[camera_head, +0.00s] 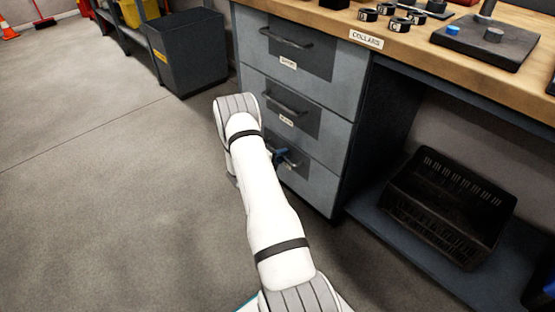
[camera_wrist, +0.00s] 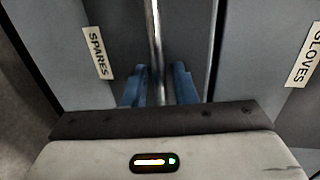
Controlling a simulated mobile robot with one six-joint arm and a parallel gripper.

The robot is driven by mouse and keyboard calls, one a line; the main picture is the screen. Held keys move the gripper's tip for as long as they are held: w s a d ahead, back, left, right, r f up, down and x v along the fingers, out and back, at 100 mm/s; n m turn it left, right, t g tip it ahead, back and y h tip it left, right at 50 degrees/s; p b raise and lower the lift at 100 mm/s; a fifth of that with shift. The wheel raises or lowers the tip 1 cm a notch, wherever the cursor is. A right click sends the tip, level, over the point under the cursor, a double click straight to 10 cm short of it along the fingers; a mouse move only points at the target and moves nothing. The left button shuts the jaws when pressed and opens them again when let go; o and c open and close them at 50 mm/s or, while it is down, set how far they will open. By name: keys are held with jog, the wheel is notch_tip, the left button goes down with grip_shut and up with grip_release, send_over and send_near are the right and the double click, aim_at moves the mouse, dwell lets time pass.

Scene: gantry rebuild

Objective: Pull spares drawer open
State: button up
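The spares drawer (camera_head: 313,183) is the bottom front of the grey cabinet and sits flush with the fronts above it. Its label (camera_wrist: 97,53) reads SPARES in the wrist view. Its bar handle (camera_wrist: 156,40) runs between the two blue fingers of my gripper (camera_wrist: 159,86). A narrow gap shows on each side of the bar, so my gripper is open around the handle. In the head view my arm hides part of this drawer, and only a bit of my gripper (camera_head: 281,156) shows at the handle.
The gloves drawer (camera_wrist: 268,60) is just above, shut, with its own handle (camera_head: 284,103). The top drawer (camera_head: 290,45) is shut too. A black crate (camera_head: 447,205) stands on a low shelf at right. A dark bin (camera_head: 188,52) stands behind left. Floor (camera_head: 110,190) at left is clear.

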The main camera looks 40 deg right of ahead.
jog(key=shift+c, duration=0.2)
grip_shut()
